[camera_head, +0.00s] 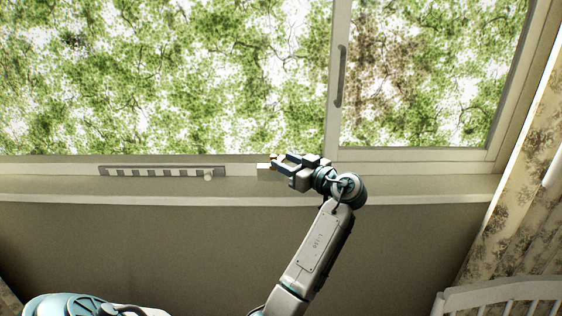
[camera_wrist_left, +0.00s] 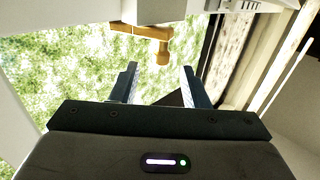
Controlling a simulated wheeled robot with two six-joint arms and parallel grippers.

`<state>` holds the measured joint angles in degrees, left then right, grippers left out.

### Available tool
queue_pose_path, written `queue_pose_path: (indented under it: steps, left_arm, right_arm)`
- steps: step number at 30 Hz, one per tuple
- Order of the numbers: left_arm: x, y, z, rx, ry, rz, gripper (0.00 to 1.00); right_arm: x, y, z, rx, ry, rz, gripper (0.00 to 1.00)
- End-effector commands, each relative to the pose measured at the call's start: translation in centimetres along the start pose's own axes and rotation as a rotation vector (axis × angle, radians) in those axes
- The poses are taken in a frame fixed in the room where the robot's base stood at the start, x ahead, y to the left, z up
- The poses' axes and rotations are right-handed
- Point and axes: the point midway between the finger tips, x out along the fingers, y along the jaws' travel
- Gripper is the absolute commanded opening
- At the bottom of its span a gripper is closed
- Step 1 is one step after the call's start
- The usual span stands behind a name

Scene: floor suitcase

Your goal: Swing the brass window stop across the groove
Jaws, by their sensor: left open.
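The brass window stop (camera_wrist_left: 148,32) shows at the top of the left wrist view as a bar with a short rounded arm hanging down. In the head view only a small bit of brass (camera_head: 273,157) shows at the window's bottom rail. My left gripper (camera_head: 280,164) is at the sill there, its fingers pointing left. In the left wrist view its two fingers (camera_wrist_left: 159,72) are apart, with the arm's rounded end just beyond and between their tips. I cannot tell whether they touch. The groove is not clearly visible. My right gripper is not in view.
A pale block (camera_head: 268,173) sits beside the fingertips. A slotted strip with a round knob (camera_head: 160,172) lies left along the sill. A sliding sash with a dark handle (camera_head: 340,76) is above. A curtain (camera_head: 520,200) and white rails (camera_head: 505,296) stand at right.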

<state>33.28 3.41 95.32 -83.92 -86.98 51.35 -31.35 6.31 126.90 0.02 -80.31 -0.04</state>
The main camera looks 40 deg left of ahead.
Motion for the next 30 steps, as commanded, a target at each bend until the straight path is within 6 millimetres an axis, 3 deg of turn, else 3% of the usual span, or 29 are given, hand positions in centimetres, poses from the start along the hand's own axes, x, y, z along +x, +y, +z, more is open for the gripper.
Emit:
queue_pose_path:
  steps: [6,12,26,30]
  left_arm:
    - [-4.5,0.1,0.3,-0.001,-0.004,0.003,0.41]
    - [-7.3,0.1,0.1,-0.001,-0.002,0.002,0.41]
    - [-8.2,0.0,0.0,0.000,0.000,0.001,0.39]
    - [-7.9,-0.4,1.8,0.033,-0.029,0.022,0.39]
  right_arm:
    - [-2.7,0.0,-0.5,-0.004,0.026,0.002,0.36]
    - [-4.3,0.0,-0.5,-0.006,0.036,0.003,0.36]
    - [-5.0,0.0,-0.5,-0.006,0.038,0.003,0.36]
    - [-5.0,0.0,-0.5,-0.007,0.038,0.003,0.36]
